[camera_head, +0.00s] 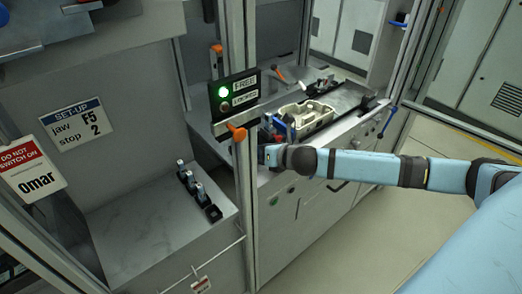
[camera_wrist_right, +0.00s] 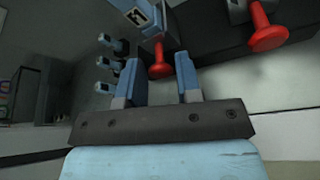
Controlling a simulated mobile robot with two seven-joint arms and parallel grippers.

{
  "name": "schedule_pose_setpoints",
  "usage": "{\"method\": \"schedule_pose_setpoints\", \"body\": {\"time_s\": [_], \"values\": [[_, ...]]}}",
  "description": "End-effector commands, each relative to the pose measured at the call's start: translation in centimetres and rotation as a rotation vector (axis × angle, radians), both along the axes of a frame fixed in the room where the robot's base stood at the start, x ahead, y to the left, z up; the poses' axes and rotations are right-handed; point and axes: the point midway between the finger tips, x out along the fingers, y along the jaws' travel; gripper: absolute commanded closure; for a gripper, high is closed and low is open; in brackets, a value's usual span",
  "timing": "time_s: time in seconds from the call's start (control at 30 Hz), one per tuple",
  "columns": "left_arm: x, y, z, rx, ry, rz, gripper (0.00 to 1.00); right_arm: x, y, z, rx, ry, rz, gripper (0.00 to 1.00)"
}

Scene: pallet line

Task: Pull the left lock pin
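Two red mushroom-shaped pin knobs show in the right wrist view. The left red knob (camera_wrist_right: 160,68) is in the gap between my right gripper's fingers (camera_wrist_right: 159,80), apart from both as far as I can see. The other red knob (camera_wrist_right: 268,36) is up to the right, clear of the fingers. My right gripper is open and also shows in the head view (camera_head: 268,156), at the front left of the pallet fixture. It seems to hide the knobs there. My left gripper is not in view.
A pale casting (camera_head: 308,116) sits in the fixture. The sign (camera_head: 234,95) has its green FREE lamp lit. A frame post (camera_head: 243,190) with an orange clip stands left of my gripper. Spare blue jaws (camera_head: 198,188) stand on the left bench (camera_head: 140,225).

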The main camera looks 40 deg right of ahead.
Motion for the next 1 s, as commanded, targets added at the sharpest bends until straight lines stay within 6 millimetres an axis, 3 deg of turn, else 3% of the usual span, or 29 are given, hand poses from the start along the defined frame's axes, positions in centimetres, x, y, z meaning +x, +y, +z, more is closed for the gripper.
{"method": "schedule_pose_setpoints", "body": {"time_s": [0.03,0.13,0.27,0.53,0.83,0.87,0.97,1.0], "values": [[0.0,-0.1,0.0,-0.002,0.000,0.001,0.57,0.0,0.0,0.0,0.000,0.000,0.000,0.79],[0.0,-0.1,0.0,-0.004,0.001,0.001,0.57,0.0,0.0,0.0,0.000,0.000,0.000,1.00],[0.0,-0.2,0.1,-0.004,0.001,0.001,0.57,-0.1,0.0,0.0,0.000,0.000,0.000,1.00],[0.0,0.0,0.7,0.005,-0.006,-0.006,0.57,-2.9,-0.2,0.0,0.000,0.003,0.001,1.00],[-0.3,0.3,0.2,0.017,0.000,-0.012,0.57,-3.1,-0.1,-0.1,0.002,0.003,0.001,1.00],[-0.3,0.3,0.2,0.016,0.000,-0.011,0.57,-3.1,-0.1,-0.1,0.002,0.003,0.001,0.73],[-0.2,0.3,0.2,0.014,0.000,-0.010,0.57,-3.1,-0.1,-0.1,0.001,0.003,0.002,0.50],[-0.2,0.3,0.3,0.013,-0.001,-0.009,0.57,-3.1,-0.2,-0.1,0.001,0.003,0.002,0.50]]}}
